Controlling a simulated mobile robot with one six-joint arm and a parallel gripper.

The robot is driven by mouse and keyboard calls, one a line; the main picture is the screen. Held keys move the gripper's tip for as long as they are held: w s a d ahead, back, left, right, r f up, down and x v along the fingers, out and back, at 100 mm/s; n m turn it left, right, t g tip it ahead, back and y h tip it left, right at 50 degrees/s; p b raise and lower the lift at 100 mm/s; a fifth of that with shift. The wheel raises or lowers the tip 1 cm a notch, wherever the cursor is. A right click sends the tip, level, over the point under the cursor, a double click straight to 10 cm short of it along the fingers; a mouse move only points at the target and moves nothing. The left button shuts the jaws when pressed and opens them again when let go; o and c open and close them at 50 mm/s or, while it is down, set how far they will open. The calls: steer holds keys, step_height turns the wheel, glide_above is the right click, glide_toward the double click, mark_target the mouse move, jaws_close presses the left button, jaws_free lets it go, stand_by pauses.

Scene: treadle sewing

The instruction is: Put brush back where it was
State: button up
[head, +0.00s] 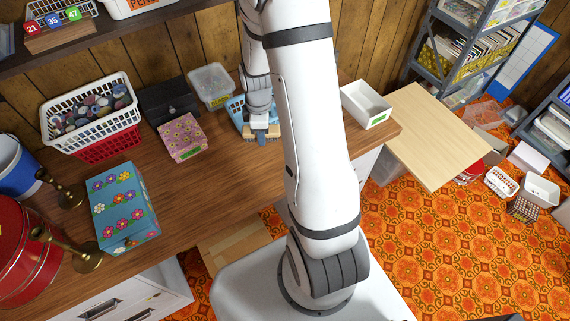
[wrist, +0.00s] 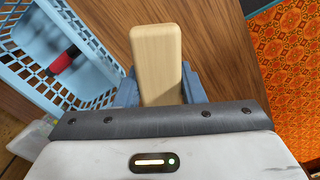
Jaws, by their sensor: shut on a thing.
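My gripper (wrist: 158,92) is shut on the brush, with one blue-grey finger on each side of it. The brush (wrist: 157,50) shows as a pale wooden block pointing away from the wrist; its bristles are not visible in the wrist view. The brush is small there and partly hidden by my gripper. I cannot tell whether it touches the table.
The light blue basket (wrist: 48,75) stands close on the left, with a red and black item (wrist: 64,60) inside. A pink flowered box (head: 182,138) and a clear tub (head: 211,85) are left of it. A white open bin (head: 366,105) stands right of my arm. The table's edge is near.

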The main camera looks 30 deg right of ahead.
steer(key=s+d+n, duration=0.1)
steer(key=n, duration=0.1)
steer(key=s+d+n+b, duration=0.1)
steer(key=n, duration=0.1)
steer(key=s+d+n, duration=0.1)
steer(key=n, duration=0.2)
steer(key=shift+s+d+f, duration=0.15)
steer(key=shift+d+f, duration=0.05)
steer(key=shift+d, duration=0.15)
steer(key=shift+s+d+f+n, duration=0.25)
steer(key=shift+f+n, duration=0.3)
steer(key=shift+f, duration=1.1)
steer(key=shift+s+d+f+n, duration=0.15)
steer(key=shift+f+n, duration=0.45)
steer(key=shift+f, duration=1.1)
steer(key=shift+s+d+f+n, duration=0.15)
steer(key=shift+s+f+n, duration=0.3)
steer(key=shift+f, duration=1.2)
steer(key=shift+w, duration=0.15)
steer(key=shift+f, duration=0.2)
steer(key=o, duration=1.2)
steer(key=shift+r, duration=0.1)
